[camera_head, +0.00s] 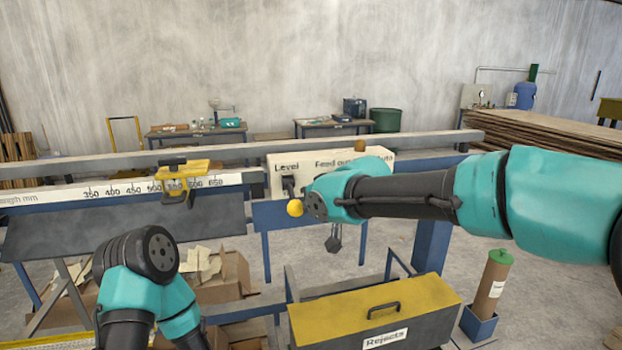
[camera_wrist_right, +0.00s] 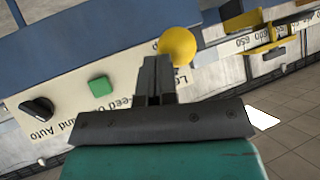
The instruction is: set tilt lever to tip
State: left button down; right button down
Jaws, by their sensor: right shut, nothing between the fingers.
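The tilt lever has a yellow ball knob (camera_head: 295,208) and sits at the left end of the cream control panel (camera_head: 283,160), under the word "Level". The knob also shows in the right wrist view (camera_wrist_right: 178,44), right by the fingertips. My right gripper (camera_wrist_right: 156,66) is shut with nothing between its fingers; its tips are beside the knob, and I cannot tell whether they touch it.
The panel also carries a green button (camera_wrist_right: 100,87) and a black rotary knob (camera_wrist_right: 38,107). A yellow stop (camera_head: 180,180) sits on the length scale (camera_head: 110,192) to the left. A yellow-lidded Rejects box (camera_head: 372,308) stands below in front.

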jog(key=shift+r, duration=0.75)
jog(key=shift+d, duration=0.1)
pick_arm(q)
jog(key=shift+s+a, duration=0.3)
jog(key=shift+a, duration=0.1)
pick_arm(e)
jog(key=w+d+v, duration=0.1)
jog(key=v, duration=1.2)
jog(key=shift+d+f, duration=0.25)
jog(key=shift+d, duration=0.2)
jog(key=shift+w, duration=0.1)
